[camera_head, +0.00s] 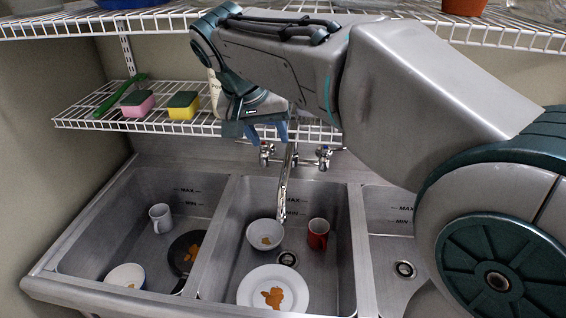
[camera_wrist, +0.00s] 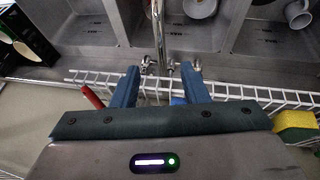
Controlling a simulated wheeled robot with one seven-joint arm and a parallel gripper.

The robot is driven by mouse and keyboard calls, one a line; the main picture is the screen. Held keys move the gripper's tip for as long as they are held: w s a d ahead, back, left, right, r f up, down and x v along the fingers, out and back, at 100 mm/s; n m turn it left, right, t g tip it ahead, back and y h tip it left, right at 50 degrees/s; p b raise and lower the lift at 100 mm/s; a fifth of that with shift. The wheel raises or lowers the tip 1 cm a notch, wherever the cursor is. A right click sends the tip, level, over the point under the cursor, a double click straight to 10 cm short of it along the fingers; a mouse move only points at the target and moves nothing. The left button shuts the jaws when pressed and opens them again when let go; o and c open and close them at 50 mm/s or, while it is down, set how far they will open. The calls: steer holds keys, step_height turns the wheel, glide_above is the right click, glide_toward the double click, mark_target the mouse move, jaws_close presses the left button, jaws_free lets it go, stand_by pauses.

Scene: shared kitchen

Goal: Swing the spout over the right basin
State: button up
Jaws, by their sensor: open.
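The metal spout (camera_head: 287,180) hangs over the middle basin (camera_head: 335,262), its tip above the area between a small bowl and a red mug. In the wrist view the spout (camera_wrist: 159,35) runs up the picture, beyond my fingertips. The right basin (camera_head: 388,262) is partly hidden by my arm. My gripper (camera_head: 267,132) is open and empty, near the wire shelf and the upper part of the spout. In the wrist view my gripper's (camera_wrist: 160,80) two blue fingers stand apart, on either side of the spout's line; I cannot tell contact.
Tap handles (camera_head: 324,153) flank the spout's base. A wire shelf (camera_head: 75,122) with a pink sponge (camera_head: 137,103) and a yellow sponge (camera_head: 183,105) runs behind my gripper. Dirty dishes lie in the left and middle basins. An upper shelf (camera_head: 90,26) is close above my arm.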

mark_target(284, 170)
steer(key=p+x, duration=0.1)
steer(key=x, duration=1.2)
steer(key=shift+f, duration=0.15)
jaws_close()
